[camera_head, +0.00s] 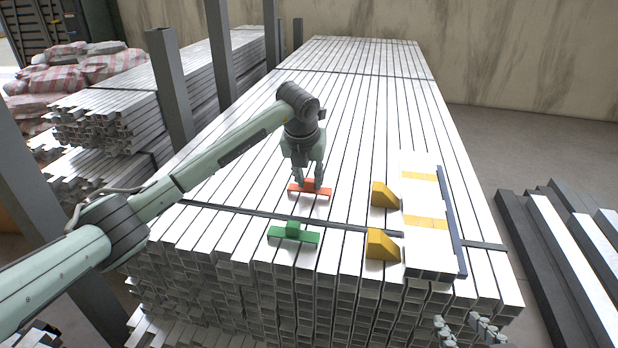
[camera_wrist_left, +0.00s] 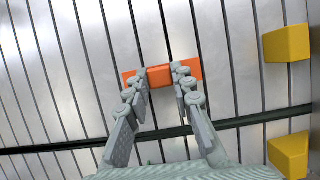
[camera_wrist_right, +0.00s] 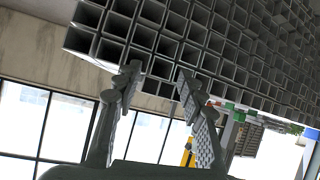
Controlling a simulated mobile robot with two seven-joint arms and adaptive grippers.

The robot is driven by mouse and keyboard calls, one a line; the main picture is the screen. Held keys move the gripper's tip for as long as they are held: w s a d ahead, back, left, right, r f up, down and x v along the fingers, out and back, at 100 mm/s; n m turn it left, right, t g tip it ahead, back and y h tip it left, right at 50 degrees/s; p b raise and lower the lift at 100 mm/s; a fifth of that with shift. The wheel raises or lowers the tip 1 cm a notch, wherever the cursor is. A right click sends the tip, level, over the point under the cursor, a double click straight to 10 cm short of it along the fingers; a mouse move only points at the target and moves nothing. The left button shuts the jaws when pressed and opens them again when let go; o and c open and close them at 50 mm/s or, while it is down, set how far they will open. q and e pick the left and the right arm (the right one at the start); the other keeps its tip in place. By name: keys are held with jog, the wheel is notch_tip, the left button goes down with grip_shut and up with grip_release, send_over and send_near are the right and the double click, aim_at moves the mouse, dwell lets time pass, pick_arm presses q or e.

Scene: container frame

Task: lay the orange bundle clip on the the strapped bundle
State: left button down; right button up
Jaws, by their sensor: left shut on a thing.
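The orange bundle clip (camera_head: 297,191) is a short bar with a raised middle, held at that middle by my left gripper (camera_head: 309,183). The left wrist view also shows the clip (camera_wrist_left: 160,74) between the two fingers. It is over the top of the strapped bundle (camera_head: 345,105), a big stack of pale square tubes, behind the near dark strap (camera_head: 345,226). I cannot tell whether it touches the tubes. My right gripper (camera_head: 466,327) is low at the bundle's near right corner. In the right wrist view its fingers (camera_wrist_right: 158,80) are apart and empty, near the tube ends.
A green clip (camera_head: 293,234) lies just in front of the strap. Two yellow wedge blocks (camera_head: 381,195) (camera_head: 381,245) stand beside a white and yellow panel (camera_head: 430,262) on the right. Grey posts (camera_head: 171,90) rise at the left. The bundle's far top is clear.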

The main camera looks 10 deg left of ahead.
pick_arm(q)
jog(key=c, duration=1.3)
grip_release()
pick_arm(e)
jog(key=shift+w+a+r, duration=0.1)
jog(key=shift+a+r, duration=0.15)
